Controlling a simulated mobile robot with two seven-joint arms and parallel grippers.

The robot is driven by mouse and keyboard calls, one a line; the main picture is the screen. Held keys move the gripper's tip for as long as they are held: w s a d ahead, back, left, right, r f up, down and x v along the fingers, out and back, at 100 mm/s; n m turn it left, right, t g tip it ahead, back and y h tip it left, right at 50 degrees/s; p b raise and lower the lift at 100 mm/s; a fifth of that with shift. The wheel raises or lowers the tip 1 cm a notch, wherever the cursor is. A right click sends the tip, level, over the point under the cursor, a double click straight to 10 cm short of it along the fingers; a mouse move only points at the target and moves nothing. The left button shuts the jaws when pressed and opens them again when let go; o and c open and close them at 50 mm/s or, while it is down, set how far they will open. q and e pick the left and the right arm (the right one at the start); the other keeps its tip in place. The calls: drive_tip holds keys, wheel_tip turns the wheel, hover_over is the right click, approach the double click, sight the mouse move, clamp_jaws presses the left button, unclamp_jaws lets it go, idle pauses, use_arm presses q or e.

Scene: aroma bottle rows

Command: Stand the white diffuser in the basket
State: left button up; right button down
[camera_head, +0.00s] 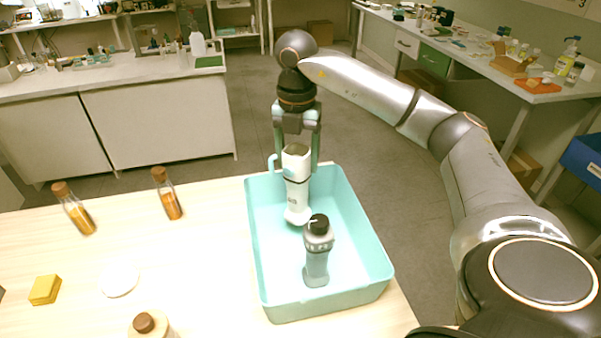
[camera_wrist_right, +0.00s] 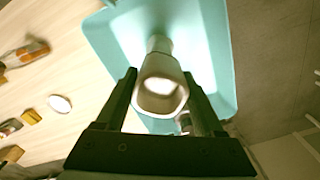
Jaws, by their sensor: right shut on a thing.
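The white diffuser (camera_head: 297,190) is upright at the back of the turquoise basket (camera_head: 262,268). My right gripper (camera_head: 297,165) is shut on its upper part from above. In the right wrist view, the diffuser (camera_wrist_right: 160,90) shows its open top between the two fingers of my right gripper (camera_wrist_right: 162,92), with the basket (camera_wrist_right: 110,42) below. The diffuser's base appears at or just above the basket floor; I cannot tell if it touches. A grey bottle with a black cap (camera_head: 317,255) stands in the basket in front of the diffuser. My left gripper is not in view.
On the wooden table left of the basket are two orange-filled corked bottles (camera_head: 168,196) (camera_head: 75,212), a yellow sponge (camera_head: 45,290), a white disc (camera_head: 119,279) and a brown-capped bottle (camera_head: 148,326).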

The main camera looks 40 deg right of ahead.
drive_tip(key=shift+w+d+f, duration=0.25)
drive_tip(key=shift+d+f, duration=0.2)
drive_tip(key=shift+f, duration=0.1)
drive_tip(key=f, duration=0.3)
drive_tip(key=shift+w+d+f, duration=0.1)
drive_tip(key=shift+w+d, duration=0.05)
drive_tip(key=shift+d, duration=0.25)
drive_tip(key=shift+f, duration=0.5)
unclamp_jaws()
wheel_tip(320, 180, up, 11)
drive_tip(key=shift+a+r+p, duration=0.1)
drive_tip(key=shift+r+p, duration=0.1)
drive_tip(key=shift+p, duration=0.55)
drive_tip(key=shift+r, duration=0.45)
